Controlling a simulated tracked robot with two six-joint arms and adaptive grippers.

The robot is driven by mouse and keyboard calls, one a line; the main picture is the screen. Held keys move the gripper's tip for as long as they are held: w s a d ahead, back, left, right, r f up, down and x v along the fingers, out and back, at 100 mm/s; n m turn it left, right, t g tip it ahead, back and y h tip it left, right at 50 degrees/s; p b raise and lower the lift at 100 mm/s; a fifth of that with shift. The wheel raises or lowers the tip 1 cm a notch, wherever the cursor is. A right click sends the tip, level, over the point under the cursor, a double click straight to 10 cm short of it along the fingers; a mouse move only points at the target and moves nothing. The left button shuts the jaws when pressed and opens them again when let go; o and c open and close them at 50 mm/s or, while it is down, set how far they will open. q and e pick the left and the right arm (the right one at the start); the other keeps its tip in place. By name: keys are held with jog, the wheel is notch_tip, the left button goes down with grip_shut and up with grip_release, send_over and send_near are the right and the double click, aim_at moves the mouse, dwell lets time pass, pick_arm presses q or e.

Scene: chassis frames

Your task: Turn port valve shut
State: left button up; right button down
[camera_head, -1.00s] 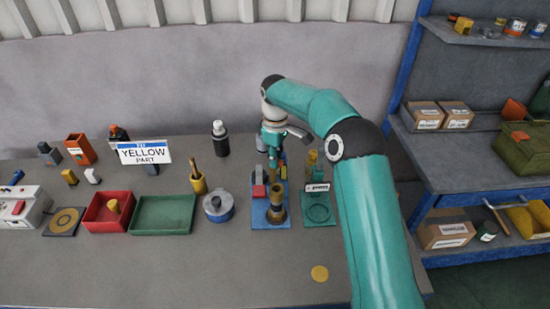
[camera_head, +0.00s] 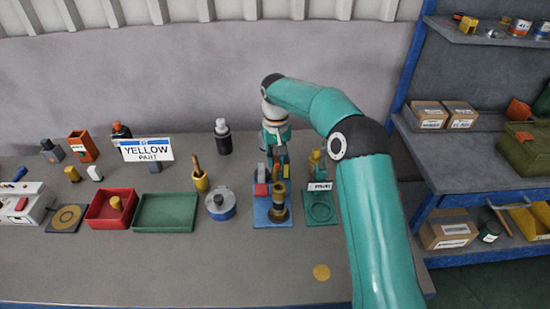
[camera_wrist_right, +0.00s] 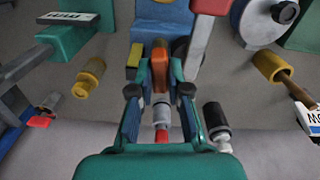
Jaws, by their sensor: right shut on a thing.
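My right gripper (camera_head: 276,166) reaches down over the back of a blue base (camera_head: 262,217) on the bench. In the right wrist view its fingers (camera_wrist_right: 161,74) are shut on an orange part (camera_wrist_right: 160,76), apparently the valve handle. A yellow part (camera_wrist_right: 133,60) stands beside it at left. A brass cylinder (camera_head: 279,206) stands upright on the front of the blue base, and a red part (camera_head: 261,190) sits at the base's left side. The fingers partly hide the held part, so its exact angle is unclear. My left gripper is not in view.
A green stand with a small sign (camera_head: 319,186) is close on the right.

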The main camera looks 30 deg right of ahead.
aim_at(275, 158)
jog(key=shift+w+r+m, duration=0.2)
jog(key=shift+w+m, duration=0.05)
jog(key=shift+m, duration=0.55)
jog(key=c, duration=1.1)
grip_release()
jog(key=shift+a, duration=0.1)
jog(key=shift+f, duration=0.15)
jog(key=shift+s, duration=0.1)
notch_tip(275, 158, up, 12)
jog(key=shift+f, duration=0.1)
